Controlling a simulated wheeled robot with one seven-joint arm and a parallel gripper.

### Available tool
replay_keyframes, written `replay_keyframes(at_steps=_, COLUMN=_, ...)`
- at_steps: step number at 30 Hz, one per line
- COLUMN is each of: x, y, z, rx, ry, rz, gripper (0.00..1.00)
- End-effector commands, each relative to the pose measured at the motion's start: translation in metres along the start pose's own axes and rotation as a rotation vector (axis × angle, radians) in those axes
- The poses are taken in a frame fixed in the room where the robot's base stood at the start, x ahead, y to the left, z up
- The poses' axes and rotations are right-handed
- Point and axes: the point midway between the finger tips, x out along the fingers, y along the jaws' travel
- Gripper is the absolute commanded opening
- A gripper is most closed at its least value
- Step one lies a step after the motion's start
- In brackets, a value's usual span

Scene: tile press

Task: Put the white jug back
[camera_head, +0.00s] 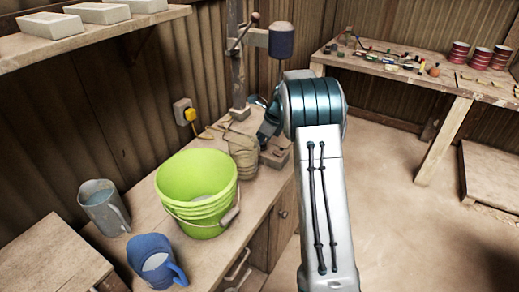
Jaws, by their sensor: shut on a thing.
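No plainly white jug shows. A grey jug (103,207) stands upright at the left of the workbench (192,268). A blue jug (152,265) with pale contents stands near the front edge. My gripper (262,138) is low over the bench's far right part, behind the green bucket, and largely hidden by my own wrist. A beige, ribbed thing (243,155) is right beside it, tapering downward. I take it to be what my jaws are shut on, but the contact is hidden and I cannot tell if it is the white jug.
A lime green bucket (196,180) fills the bench's middle. A press post (238,55) with a dark cylinder (281,40) rises behind my gripper. A yellow plug (190,114) is at the wall. Pale blocks lie on the upper left shelf (80,40); red tins (480,58) stand far right.

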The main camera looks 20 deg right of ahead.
Motion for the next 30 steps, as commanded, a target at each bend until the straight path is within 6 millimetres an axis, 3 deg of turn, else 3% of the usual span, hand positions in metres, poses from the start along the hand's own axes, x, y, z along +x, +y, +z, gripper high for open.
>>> replay_keyframes(at_steps=10, x=0.036, y=0.000, z=-0.014, rx=-0.001, ry=0.001, rz=0.002, gripper=0.00)
replay_keyframes(at_steps=20, x=0.040, y=0.000, z=-0.016, rx=-0.002, ry=0.000, rz=0.000, gripper=0.00)
replay_keyframes(at_steps=21, x=0.040, y=0.000, z=-0.016, rx=-0.002, ry=0.000, rz=0.000, gripper=0.16)
replay_keyframes(at_steps=23, x=0.039, y=0.000, z=-0.016, rx=-0.002, ry=0.000, rz=0.000, gripper=0.32)
replay_keyframes(at_steps=30, x=0.039, y=0.000, z=-0.016, rx=-0.002, ry=0.000, rz=0.000, gripper=0.32)
